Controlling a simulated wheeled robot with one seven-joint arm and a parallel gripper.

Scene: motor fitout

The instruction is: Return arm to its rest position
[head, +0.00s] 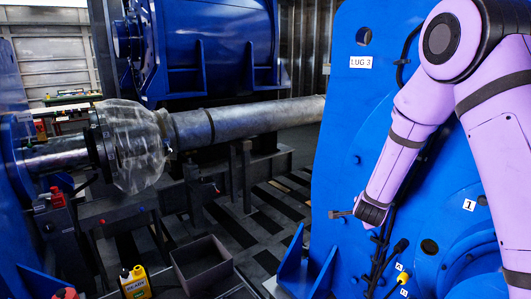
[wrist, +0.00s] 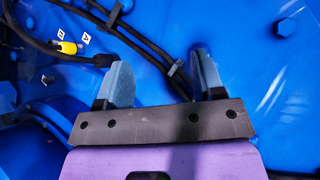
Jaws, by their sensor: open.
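My arm is purple and hangs in front of a big blue motor housing (head: 350,110) at the right of the head view. My gripper (head: 342,214) is small at the arm's lower end there, pointing left. In the wrist view my gripper (wrist: 163,80) shows two blue-grey fingers standing well apart on a dark bar. Nothing is between them. Behind them is the blue housing surface (wrist: 240,60) with black cables, and the distance to it is hard to judge.
A yellow-tipped cable connector (wrist: 68,47) lies at the left in the wrist view. A grey shaft (head: 250,118) with a translucent cover (head: 135,145) crosses behind. The space left of my gripper is open.

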